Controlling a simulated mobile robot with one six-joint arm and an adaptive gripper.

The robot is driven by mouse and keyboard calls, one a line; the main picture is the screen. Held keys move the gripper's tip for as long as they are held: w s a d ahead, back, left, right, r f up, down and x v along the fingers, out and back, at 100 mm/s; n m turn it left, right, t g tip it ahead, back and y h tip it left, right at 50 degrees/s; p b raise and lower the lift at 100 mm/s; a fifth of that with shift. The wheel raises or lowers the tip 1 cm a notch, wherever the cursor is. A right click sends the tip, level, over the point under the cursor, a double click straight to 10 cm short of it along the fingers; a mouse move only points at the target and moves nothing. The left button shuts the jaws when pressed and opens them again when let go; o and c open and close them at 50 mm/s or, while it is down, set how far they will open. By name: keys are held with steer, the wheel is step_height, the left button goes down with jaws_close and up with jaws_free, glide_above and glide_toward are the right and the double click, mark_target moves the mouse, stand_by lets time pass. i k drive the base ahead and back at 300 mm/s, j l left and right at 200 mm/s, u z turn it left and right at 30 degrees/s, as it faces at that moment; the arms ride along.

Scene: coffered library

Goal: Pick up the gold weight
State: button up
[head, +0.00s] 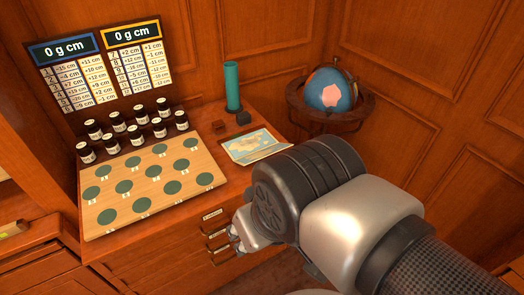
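I cannot make out a gold weight in the head view. My gripper (235,237) is in front of the cabinet drawers, below the desk top's front edge. It is small and partly hidden behind my arm, so I cannot see whether its fingers are open or what lies between them.
A wooden board (150,207) with green discs lies on the desk, with several dark jars (116,122) behind it. A teal cylinder (232,85), dark cubes (243,118) and a map (255,146) are to the right. A globe (331,90) stands in the corner.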

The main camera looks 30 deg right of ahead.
mark_target(218, 127)
steer(key=i+l, duration=0.95)
steer(key=i, duration=0.2)
